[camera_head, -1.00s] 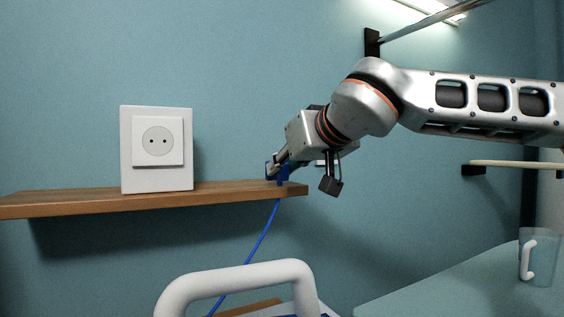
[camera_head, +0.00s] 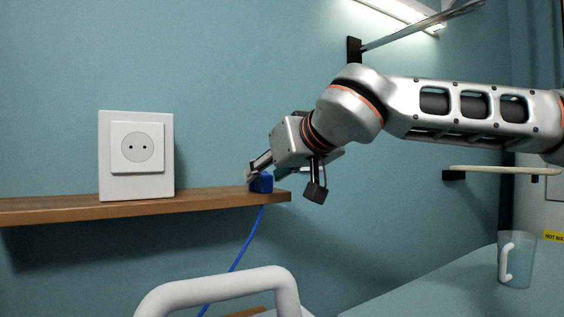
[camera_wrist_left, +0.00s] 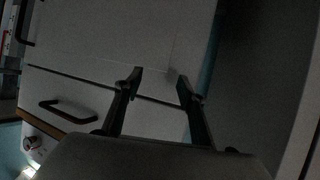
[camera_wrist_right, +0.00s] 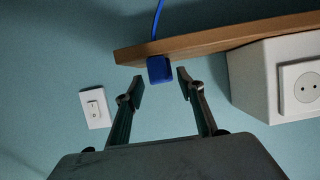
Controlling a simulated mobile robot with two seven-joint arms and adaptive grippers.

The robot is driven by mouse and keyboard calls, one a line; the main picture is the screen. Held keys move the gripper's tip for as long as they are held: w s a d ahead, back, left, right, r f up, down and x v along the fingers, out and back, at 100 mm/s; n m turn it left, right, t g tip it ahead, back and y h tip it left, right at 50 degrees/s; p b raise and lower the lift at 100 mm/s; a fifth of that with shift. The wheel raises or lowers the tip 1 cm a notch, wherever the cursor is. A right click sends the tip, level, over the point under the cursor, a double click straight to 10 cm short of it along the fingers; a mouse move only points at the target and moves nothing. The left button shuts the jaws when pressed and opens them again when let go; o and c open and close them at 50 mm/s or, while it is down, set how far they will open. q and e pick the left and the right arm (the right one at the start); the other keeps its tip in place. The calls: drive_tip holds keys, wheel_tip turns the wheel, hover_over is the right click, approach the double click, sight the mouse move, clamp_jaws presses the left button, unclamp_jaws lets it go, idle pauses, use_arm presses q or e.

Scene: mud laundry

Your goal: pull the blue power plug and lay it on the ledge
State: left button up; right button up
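The blue power plug (camera_head: 262,183) rests on the wooden ledge (camera_head: 70,208) near its right end, with its blue cord (camera_head: 246,240) hanging down. In the right wrist view the plug (camera_wrist_right: 159,69) sits on the ledge edge, just beyond the fingertips. My right gripper (camera_wrist_right: 161,88) is open, with a gap between its fingers and nothing in it; in the head view it (camera_head: 262,167) is right at the plug. The white socket (camera_head: 138,148) on its box has two empty holes. My left gripper (camera_wrist_left: 158,80) is open and empty, facing pale drawer fronts.
A white curved handle (camera_head: 215,285) stands below the ledge. A clear mug (camera_head: 516,260) stands on the pale surface at right. A metal rail (camera_head: 420,25) and a pale bar (camera_head: 500,170) project from the wall. A white wall switch (camera_wrist_right: 95,108) shows in the right wrist view.

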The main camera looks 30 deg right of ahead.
drive_tip(key=v, duration=1.1)
drive_tip(key=shift+s, duration=0.2)
drive_tip(key=shift+d, duration=0.1)
